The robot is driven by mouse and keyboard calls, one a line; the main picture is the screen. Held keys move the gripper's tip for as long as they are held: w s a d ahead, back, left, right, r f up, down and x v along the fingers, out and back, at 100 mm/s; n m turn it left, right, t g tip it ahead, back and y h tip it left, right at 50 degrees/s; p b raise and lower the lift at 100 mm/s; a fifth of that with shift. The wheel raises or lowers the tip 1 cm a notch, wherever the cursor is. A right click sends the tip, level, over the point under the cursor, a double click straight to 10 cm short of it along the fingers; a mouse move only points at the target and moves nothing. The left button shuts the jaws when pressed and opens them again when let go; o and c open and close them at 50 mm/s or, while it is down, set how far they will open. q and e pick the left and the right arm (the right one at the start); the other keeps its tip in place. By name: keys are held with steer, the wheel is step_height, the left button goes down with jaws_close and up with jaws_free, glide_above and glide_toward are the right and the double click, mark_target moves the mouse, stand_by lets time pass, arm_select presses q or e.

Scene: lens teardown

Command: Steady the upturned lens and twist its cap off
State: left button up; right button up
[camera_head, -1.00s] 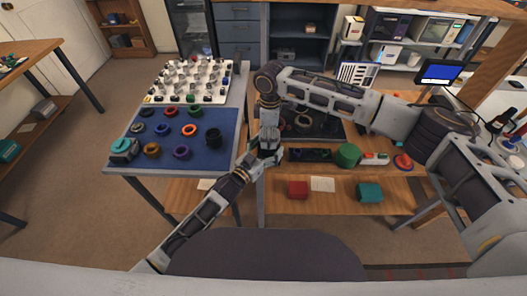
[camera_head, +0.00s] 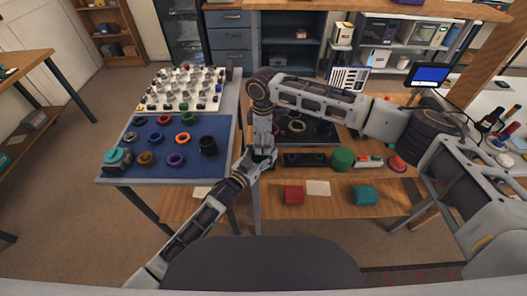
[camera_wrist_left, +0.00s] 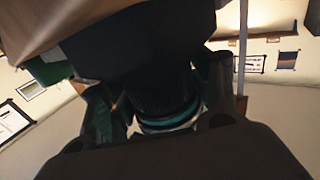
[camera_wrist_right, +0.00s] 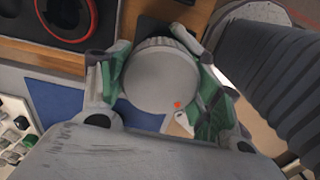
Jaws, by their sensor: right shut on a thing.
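My right gripper (camera_head: 262,152) points down at the left edge of the wooden bench. In the right wrist view its green-padded fingers (camera_wrist_right: 160,85) are shut on the round grey cap (camera_wrist_right: 158,76), which has a small orange mark near its rim. My left gripper (camera_head: 247,167) comes in low from the left, close below the right one. In the left wrist view its fingers (camera_wrist_left: 165,98) stand on both sides of the dark, ribbed lens barrel (camera_wrist_left: 160,98), which has a teal ring. Whether they press on it is too dark to tell. In the head view the grippers mostly hide the lens.
A blue mat (camera_head: 130,168) with several coloured rings lies on the left table, with a white tray (camera_head: 150,102) of small parts behind it. On the bench stand a green cylinder (camera_head: 342,158) and a red button (camera_head: 397,163). A red box (camera_head: 293,195) and a teal box (camera_head: 364,196) sit lower.

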arm_select(q)
steer(key=c, duration=0.8)
steer(key=shift+o, duration=0.2)
arm_select(e)
steer(key=shift+n, duration=1.3)
steer(key=shift+n, duration=1.3)
steer(key=shift+n, duration=0.3)
steer(key=shift+n, duration=1)
